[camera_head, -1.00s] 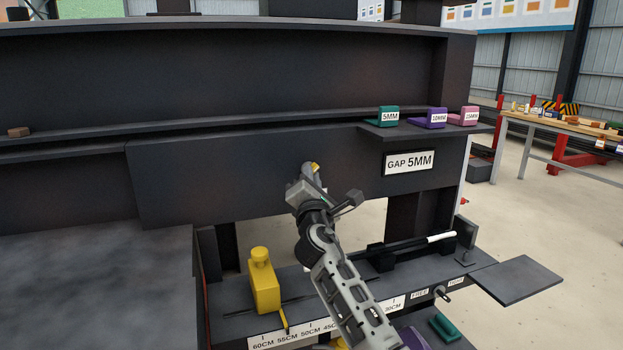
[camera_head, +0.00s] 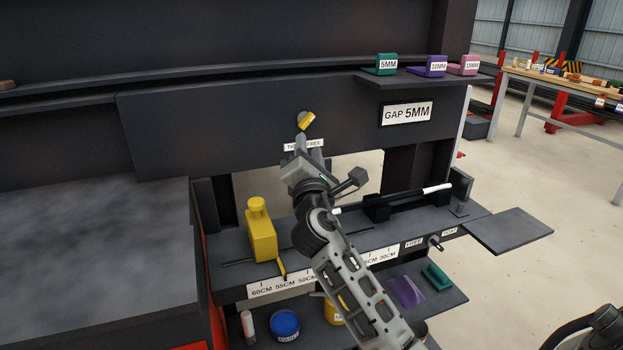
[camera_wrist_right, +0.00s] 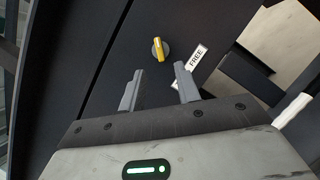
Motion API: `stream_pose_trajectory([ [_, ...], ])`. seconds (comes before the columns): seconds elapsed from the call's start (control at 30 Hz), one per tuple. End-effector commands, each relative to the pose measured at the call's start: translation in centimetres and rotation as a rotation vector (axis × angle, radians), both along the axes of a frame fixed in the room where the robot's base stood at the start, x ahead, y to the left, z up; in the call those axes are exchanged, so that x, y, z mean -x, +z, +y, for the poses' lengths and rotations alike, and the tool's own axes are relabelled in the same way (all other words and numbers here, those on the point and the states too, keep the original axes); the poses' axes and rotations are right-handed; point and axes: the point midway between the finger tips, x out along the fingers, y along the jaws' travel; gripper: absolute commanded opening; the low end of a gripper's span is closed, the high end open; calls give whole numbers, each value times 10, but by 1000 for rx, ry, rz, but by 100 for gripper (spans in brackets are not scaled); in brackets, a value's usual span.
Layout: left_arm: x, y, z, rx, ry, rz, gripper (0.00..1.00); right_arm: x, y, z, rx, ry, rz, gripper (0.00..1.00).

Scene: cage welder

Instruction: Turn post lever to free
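The post lever (camera_head: 307,122) is a small yellow handle on a round grey base, on the dark panel of the machine. Its white label (camera_head: 290,147) is below it, partly hidden by my gripper; the word FREE (camera_wrist_right: 197,56) is readable in the wrist view. The lever (camera_wrist_right: 159,48) is tilted; I cannot tell which word it points to. My right gripper (camera_head: 310,142) is just below the lever, in front of the label. In the wrist view its fingers (camera_wrist_right: 158,74) are apart and empty, with the lever beyond the tips, apart from them.
A GAP 5MM sign (camera_head: 407,113) and green, purple and pink blocks on a shelf (camera_head: 400,79) are to the right. Below are a yellow stop (camera_head: 260,232) on a scaled bench, a second small lever (camera_head: 436,243) and a black rod holder (camera_head: 408,207).

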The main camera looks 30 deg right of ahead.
Motion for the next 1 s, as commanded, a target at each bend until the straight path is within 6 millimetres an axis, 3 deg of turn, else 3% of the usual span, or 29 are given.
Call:
stream_pose_trajectory([
  [0.2,-2,-2,-2,11,0,-11,36,42,-16,24,-2,0,2,33],
  [0.4,0,-5,-3,18,1,-7,36,63,-21,37,-2,-1,1,33],
  [1.0,0,-4,-4,26,4,-7,36,68,-22,40,-1,0,0,33],
])
